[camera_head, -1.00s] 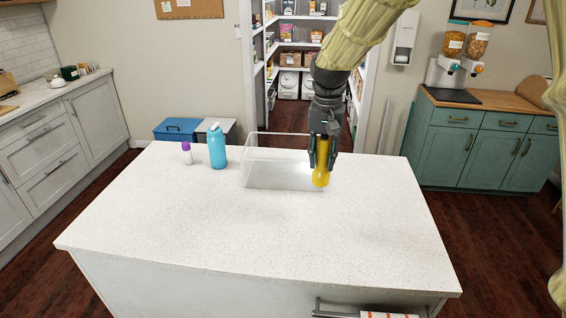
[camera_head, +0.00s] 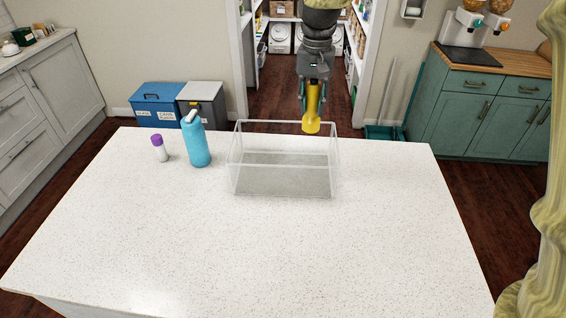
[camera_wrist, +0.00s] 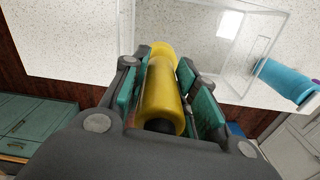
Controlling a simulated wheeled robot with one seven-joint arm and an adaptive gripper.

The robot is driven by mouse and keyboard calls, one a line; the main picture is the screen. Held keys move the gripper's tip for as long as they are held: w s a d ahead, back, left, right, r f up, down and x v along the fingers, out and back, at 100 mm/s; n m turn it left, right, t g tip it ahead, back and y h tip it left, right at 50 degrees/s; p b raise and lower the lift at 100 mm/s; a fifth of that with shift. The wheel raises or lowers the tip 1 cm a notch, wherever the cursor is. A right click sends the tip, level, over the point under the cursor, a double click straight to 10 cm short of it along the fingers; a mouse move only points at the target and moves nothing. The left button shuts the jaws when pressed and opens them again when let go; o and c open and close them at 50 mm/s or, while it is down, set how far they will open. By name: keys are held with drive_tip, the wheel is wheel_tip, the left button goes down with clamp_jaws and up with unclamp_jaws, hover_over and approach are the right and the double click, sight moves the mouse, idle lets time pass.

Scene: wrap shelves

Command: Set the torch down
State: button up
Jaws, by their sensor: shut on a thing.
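The yellow torch (camera_head: 312,108) is held upright in my gripper (camera_head: 314,90), its wider end down. In the head view it hangs at the far right corner of a clear open box (camera_head: 285,182), around rim height. In the wrist view the torch (camera_wrist: 163,95) sits between the teal finger pads of my gripper (camera_wrist: 165,85). The clear box (camera_wrist: 215,45) lies beyond and to the right there. I cannot tell whether the torch is over the box or behind it. The box looks empty.
A blue bottle (camera_head: 196,143) and a small white bottle with a purple cap (camera_head: 160,147) stand left of the box. The white counter (camera_head: 250,245) is clear in front and at right. Two bins (camera_head: 160,104) stand behind it on the floor.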

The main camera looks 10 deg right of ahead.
sight(312, 116)
drive_tip(key=f+b, duration=0.1)
drive_tip(key=f, duration=0.2)
drive_tip(key=shift+w+f+b, duration=0.2)
drive_tip(key=shift+f+b, duration=0.15)
drive_tip(key=shift+f, duration=0.05)
drive_tip(key=shift+s+f, duration=0.25)
drive_tip(key=shift+s, duration=0.05)
drive_tip(key=f, duration=0.1)
drive_tip(key=f+b, duration=0.1)
drive_tip(key=f, duration=0.1)
drive_tip(key=shift+w, duration=0.35)
drive_tip(key=shift+s+f+p, duration=0.1)
drive_tip(key=shift+f+p, duration=1.05)
drive_tip(key=shift+f, duration=3.7)
drive_tip(key=shift+s+r, duration=0.1)
